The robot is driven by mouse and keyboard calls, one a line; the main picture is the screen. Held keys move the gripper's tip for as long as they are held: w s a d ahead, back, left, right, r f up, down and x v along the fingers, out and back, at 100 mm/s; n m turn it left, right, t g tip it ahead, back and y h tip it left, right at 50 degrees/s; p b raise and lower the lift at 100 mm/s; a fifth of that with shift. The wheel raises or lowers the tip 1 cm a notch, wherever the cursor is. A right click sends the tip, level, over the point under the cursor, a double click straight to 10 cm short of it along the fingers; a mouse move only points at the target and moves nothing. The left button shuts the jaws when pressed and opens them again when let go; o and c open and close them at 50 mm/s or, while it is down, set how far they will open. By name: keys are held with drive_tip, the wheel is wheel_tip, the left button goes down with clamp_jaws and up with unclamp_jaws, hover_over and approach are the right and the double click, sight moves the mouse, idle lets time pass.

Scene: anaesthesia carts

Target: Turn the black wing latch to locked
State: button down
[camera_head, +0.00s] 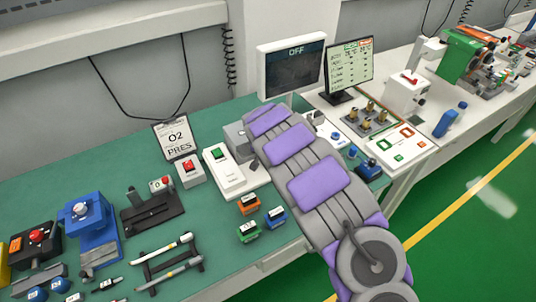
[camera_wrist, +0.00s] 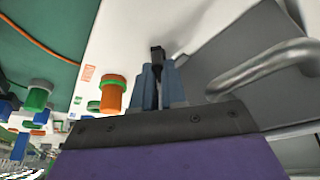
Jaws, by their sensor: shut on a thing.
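My gripper (camera_wrist: 160,88) shows in the wrist view with two blue-grey fingers close together. They are shut on a narrow black piece, the black wing latch (camera_wrist: 157,55), which sticks up between the fingertips. A grey surface (camera_wrist: 225,45) lies just right of the latch. Most of the latch is hidden by the fingers, so its angle cannot be told. In the head view, my grey and purple arm reaches over the bench to a grey box (camera_head: 234,136); my fingertips and the latch are hidden there.
A display reading OFF (camera_head: 291,68) stands behind the arm. A white switch box (camera_head: 224,171) and small orange (camera_head: 248,204) and green (camera_head: 248,231) blocks are left of the arm. A curved metal bar (camera_wrist: 265,66) lies close right of the fingers. Bare green bench (camera_head: 110,160) lies further left.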

drive_tip(key=shift+s+r+n+p, duration=0.1)
drive_tip(key=shift+n+p, duration=0.2)
drive_tip(key=shift+p, duration=0.25)
drive_tip(key=n+p, duration=0.1)
drive_tip(key=p, duration=0.1)
drive_tip(key=n+y+p, duration=0.1)
drive_tip(key=p, duration=0.2)
drive_tip(key=shift+r, duration=0.25)
drive_tip(key=n+y+p, duration=0.1)
drive_tip(key=n+p, duration=0.1)
drive_tip(key=p, duration=0.5)
drive_tip(key=shift+f+n, duration=0.15)
drive_tip(key=shift+n, duration=0.25)
drive_tip(key=shift+f+n+y, duration=0.2)
drive_tip(key=shift+n+y, duration=0.1)
drive_tip(key=shift+n, duration=0.3)
drive_tip(key=shift+f+n+b, duration=0.15)
drive_tip(key=shift+n+b, duration=0.35)
drive_tip(key=shift+d+n+g+b, duration=0.1)
drive_tip(key=shift+n+g+b, duration=0.2)
drive_tip(key=shift+b, duration=0.5)
drive_tip(key=shift+y+b, duration=0.3)
drive_tip(key=shift+b, duration=0.05)
drive_tip(key=shift+n+b, duration=0.4)
drive_tip(key=shift+b, duration=0.1)
